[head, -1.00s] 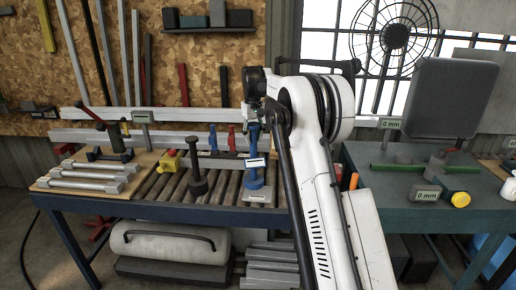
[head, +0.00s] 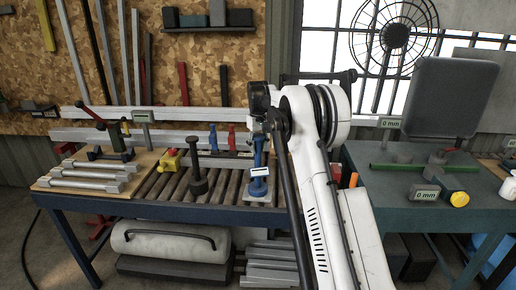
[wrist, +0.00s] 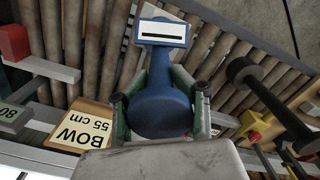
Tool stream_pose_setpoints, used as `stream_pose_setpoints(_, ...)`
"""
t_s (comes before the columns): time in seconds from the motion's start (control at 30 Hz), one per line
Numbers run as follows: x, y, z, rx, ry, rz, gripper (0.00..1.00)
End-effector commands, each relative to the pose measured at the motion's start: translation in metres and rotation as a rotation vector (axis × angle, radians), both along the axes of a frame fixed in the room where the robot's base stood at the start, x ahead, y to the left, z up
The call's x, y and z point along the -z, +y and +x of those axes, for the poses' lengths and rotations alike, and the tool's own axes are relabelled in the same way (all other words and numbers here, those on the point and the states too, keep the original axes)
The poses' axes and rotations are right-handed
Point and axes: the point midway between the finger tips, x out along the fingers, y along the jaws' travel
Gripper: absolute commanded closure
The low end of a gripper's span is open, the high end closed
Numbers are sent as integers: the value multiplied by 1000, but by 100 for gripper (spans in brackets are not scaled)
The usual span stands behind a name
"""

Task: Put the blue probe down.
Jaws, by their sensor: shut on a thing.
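In the head view my wrist partly hides the probe's top.
A dark probe (head: 198,182) stands left of it on the rollers. A yellow block with a red button (head: 170,160) is farther left. Small blue and red pieces (head: 231,138) stand behind. A wooden sign reading BOW 55 cm (wrist: 82,128) shows near my gripper.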

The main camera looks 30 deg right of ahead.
Motion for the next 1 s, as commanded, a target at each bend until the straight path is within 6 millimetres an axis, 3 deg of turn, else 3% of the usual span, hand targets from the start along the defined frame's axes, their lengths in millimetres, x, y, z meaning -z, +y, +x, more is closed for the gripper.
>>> stream_pose_setpoints(0.03,2,0,0,0,0,0,100)
stream_pose_setpoints(0.07,3,0,0,0,0,0,72)
stream_pose_setpoints(0.23,2,0,0,0,0,0,51)
stream_pose_setpoints(0.63,-8,0,0,0,0,0,51)
stream_pose_setpoints(1.0,-78,0,0,0,0,0,51)
